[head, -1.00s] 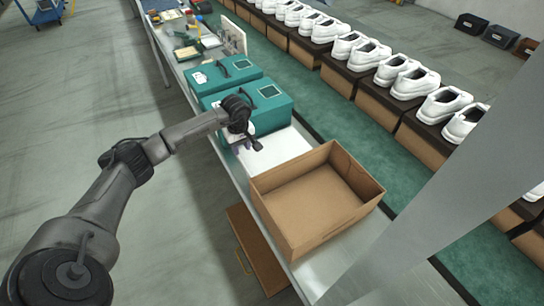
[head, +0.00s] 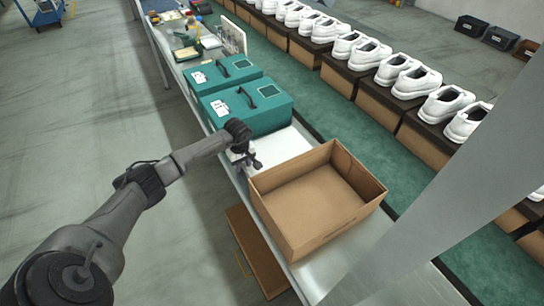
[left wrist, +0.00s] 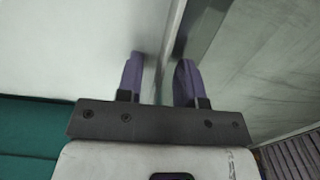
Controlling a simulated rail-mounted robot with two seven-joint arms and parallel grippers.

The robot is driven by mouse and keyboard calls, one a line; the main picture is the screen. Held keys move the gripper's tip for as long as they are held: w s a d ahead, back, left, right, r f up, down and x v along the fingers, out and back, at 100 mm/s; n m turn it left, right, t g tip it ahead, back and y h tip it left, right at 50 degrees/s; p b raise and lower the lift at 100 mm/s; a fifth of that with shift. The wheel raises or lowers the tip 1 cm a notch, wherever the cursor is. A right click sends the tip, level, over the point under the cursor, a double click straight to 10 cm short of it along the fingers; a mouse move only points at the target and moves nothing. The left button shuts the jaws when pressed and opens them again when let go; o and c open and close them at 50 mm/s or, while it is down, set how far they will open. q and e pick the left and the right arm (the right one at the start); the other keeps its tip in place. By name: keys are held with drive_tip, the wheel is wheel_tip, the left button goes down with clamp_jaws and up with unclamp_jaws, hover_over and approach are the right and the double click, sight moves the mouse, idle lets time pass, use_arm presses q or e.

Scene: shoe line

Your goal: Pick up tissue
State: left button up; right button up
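The tissue (head: 285,148) is a flat white sheet on the bench, between a teal case and an open cardboard box. It also fills the upper left of the left wrist view (left wrist: 65,50). My left gripper (head: 250,162) is at the tissue's near left edge. In the left wrist view its two purple fingers (left wrist: 158,78) are apart with nothing between them. They straddle the edge of the tissue and bench from above. I cannot tell whether they touch the tissue. My right gripper is not in view.
The open cardboard box (head: 320,205) stands close on the right and is empty. The nearer teal case (head: 260,115) stands behind the tissue, with another teal case (head: 215,75) beyond it. White shoes on boxes line the green conveyor (head: 345,125). Floor is clear at left.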

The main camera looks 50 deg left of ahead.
use_arm(q)
drive_tip(key=shift+c, duration=0.3)
clamp_jaws()
drive_tip(key=shift+r, duration=0.15)
